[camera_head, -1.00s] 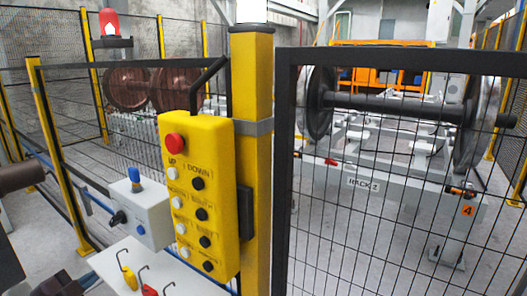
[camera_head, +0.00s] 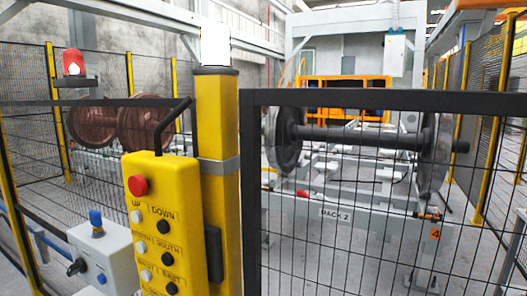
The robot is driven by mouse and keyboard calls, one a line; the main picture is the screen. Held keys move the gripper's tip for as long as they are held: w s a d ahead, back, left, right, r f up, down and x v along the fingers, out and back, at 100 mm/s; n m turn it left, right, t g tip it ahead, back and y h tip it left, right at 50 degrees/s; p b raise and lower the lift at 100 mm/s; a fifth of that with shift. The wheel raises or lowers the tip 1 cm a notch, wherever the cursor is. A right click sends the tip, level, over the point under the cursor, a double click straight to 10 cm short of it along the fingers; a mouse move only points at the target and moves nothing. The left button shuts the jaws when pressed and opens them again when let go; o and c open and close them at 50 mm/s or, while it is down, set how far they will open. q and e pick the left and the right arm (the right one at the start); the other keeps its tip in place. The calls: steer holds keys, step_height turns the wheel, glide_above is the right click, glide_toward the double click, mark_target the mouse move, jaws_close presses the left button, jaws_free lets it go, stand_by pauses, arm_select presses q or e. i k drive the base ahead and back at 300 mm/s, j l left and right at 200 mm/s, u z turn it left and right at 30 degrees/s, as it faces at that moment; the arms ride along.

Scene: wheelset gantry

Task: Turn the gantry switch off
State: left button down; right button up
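The yellow gantry control pendant (camera_head: 183,200) hangs on a yellow post in the head view. It has a red button (camera_head: 138,185) at its top and rows of white and black buttons labelled up, down, south and east. A grey switch box (camera_head: 103,255) stands to its left, with a blue knob (camera_head: 96,218) on top, a black rotary switch (camera_head: 77,267) on its left face and a blue button. I cannot tell the switch's setting. Neither of my grippers shows in the view.
The yellow post (camera_head: 217,130) and black mesh fence panels (camera_head: 370,98) stand in front of me. Behind them are a rack labelled Rack 2 (camera_head: 337,214) with a wheelset (camera_head: 365,138), brown wheels (camera_head: 145,127) and a red lamp (camera_head: 73,62).

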mark_target(80, 266)
steer(key=u, duration=1.4)
steer(key=i+j, duration=0.15)
steer(key=j, duration=0.3)
steer(key=i+j+z, duration=0.15)
steer(key=j, duration=0.25)
steer(key=i+j, duration=0.15)
steer(key=j, duration=0.3)
steer(key=i+j+z, duration=0.1)
steer(key=j, duration=0.35)
steer(key=i+j+z, duration=0.1)
steer(key=j, duration=0.35)
